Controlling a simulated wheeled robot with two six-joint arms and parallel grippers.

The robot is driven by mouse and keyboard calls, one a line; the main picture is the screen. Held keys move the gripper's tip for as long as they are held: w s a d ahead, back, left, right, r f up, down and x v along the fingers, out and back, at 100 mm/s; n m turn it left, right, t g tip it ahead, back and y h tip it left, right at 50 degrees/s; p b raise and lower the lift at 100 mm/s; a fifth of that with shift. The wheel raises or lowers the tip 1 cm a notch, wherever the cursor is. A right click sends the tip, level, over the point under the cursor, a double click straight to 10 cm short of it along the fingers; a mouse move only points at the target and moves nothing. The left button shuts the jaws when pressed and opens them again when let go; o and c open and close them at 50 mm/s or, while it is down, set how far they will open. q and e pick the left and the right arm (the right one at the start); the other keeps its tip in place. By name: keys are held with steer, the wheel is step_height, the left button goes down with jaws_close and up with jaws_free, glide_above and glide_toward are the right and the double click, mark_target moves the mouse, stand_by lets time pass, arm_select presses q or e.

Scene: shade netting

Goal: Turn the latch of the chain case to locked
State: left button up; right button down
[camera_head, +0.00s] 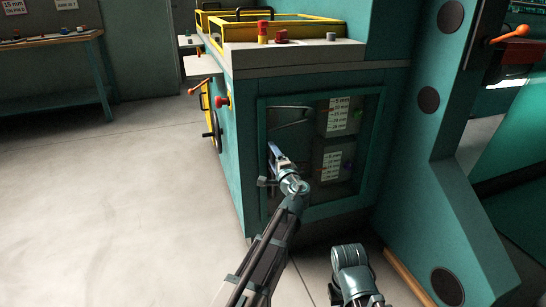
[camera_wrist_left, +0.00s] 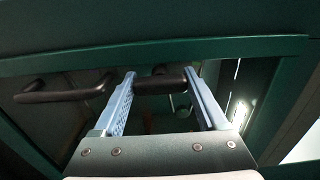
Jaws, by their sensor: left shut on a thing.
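The chain case is the teal cabinet with a dark windowed door (camera_head: 376,135), in the middle of the head view. My left gripper (camera_head: 273,148) reaches up to the left side of this door and hides the latch there. In the left wrist view its two pale blue fingers (camera_wrist_left: 158,88) close on the black latch (camera_wrist_left: 160,84), a short dark bar lying across between them. I cannot tell the latch's exact setting. My right gripper is not in view; only a grey part of my right arm shows low in the head view.
A curved dark pull handle (camera_wrist_left: 62,93) lies close left of my fingers in the left wrist view. A teal machine column (camera_head: 435,150) stands right of the case. A red button (camera_head: 222,101) sits on the cabinet's left side. The floor at left is clear.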

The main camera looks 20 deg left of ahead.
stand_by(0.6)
arm_select(q)
steer(key=o, duration=1.3)
steer(key=v, duration=1.3)
steer(key=shift+s+d, duration=0.3)
